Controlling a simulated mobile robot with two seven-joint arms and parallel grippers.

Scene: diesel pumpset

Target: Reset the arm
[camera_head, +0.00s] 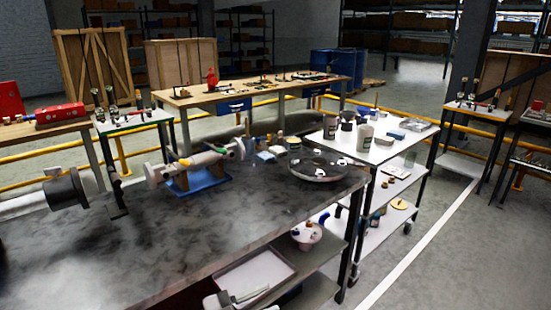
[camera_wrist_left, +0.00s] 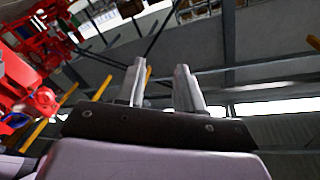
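My left arm comes in from the left edge of the head view, over the dark workbench (camera_head: 140,250). Its gripper (camera_head: 117,195) is left of a pale cylindrical part on a blue stand (camera_head: 205,180), apparently apart from it. In the left wrist view, the two grey fingers of my left gripper (camera_wrist_left: 160,68) stand apart with nothing between them. My right gripper and arm are not in view.
A round dark plate (camera_head: 320,166) lies at the bench's right end. A white cart (camera_head: 385,148) with cups and small parts stands beyond. A wooden table (camera_head: 245,92), yellow rails and crates (camera_head: 92,68) are behind. The bench's near top is clear.

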